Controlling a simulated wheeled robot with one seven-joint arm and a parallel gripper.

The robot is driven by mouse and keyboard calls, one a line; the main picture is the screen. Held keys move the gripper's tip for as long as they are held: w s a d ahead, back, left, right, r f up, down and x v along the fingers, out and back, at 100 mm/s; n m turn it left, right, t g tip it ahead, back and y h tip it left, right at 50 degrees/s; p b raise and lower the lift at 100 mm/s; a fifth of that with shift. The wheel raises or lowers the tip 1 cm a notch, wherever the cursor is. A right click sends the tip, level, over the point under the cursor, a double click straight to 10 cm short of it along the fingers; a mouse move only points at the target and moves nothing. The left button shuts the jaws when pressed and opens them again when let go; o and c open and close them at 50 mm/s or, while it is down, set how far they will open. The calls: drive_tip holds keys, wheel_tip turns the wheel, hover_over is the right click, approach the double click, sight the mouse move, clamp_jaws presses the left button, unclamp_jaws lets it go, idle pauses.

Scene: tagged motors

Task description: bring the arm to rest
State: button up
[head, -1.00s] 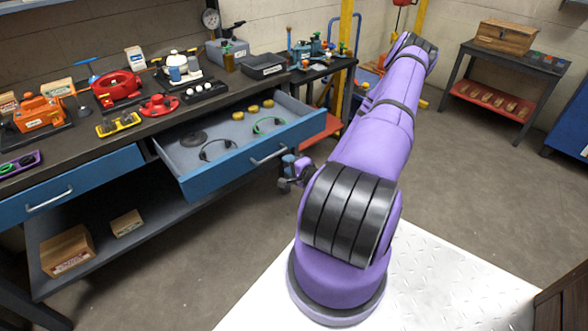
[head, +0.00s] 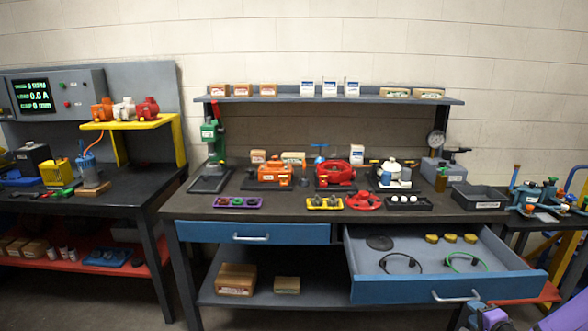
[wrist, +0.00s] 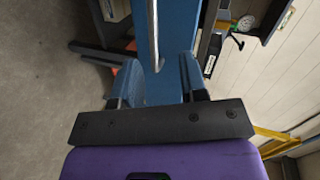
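My gripper (wrist: 158,72) shows in the wrist view with its two blue fingers apart and nothing held between them. The blue front of the pulled-out drawer (wrist: 178,25) lies beyond the fingers, and its metal handle (wrist: 152,35) runs ahead of the gap. In the head view my gripper (head: 482,312) is a small part at the bottom edge, just below and right of the drawer handle (head: 455,296). I cannot tell whether it touches the handle. Most of my arm (head: 570,314) is out of the head view; only a purple piece shows at the bottom right.
The open drawer (head: 450,290) holds a dark disc (head: 380,242), a black cable (head: 400,262), a green cable (head: 467,263) and yellow parts (head: 450,238). An orange motor (head: 275,172) and a red motor (head: 335,175) stand on the bench (head: 285,212). The left drawer (head: 252,234) is shut.

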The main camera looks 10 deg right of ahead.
drive_tip(key=w+a+r+n+g, duration=0.2)
drive_tip(key=w+r+n+g, duration=0.15)
drive_tip(key=r, duration=0.35)
drive_tip(key=w+a+r+n+g, duration=0.1)
drive_tip(key=w+r+n+g, duration=0.1)
drive_tip(key=r+n, duration=0.4)
drive_tip(key=a+r+n+g, duration=0.1)
drive_tip(key=a+r, duration=0.4)
drive_tip(key=r, duration=0.4)
drive_tip(key=a+r+n+g, duration=0.15)
drive_tip(key=a+r, duration=0.25)
drive_tip(key=r, duration=0.5)
drive_tip(key=s+a+r+n, duration=0.2)
drive_tip(key=s+a+r, duration=0.7)
drive_tip(key=a+r, duration=0.2)
drive_tip(key=s+a+r+n+y, duration=0.1)
drive_tip(key=s+a+r, duration=0.1)
drive_tip(key=s+a, duration=0.2)
drive_tip(key=s+a+r+n, duration=0.2)
drive_tip(key=s+a+r, duration=0.1)
drive_tip(key=s, duration=0.7)
drive_tip(key=shift+s+a+r+n+g+y, duration=0.15)
drive_tip(key=shift+a+r+n+g+y, duration=0.2)
drive_tip(key=shift+a, duration=0.45)
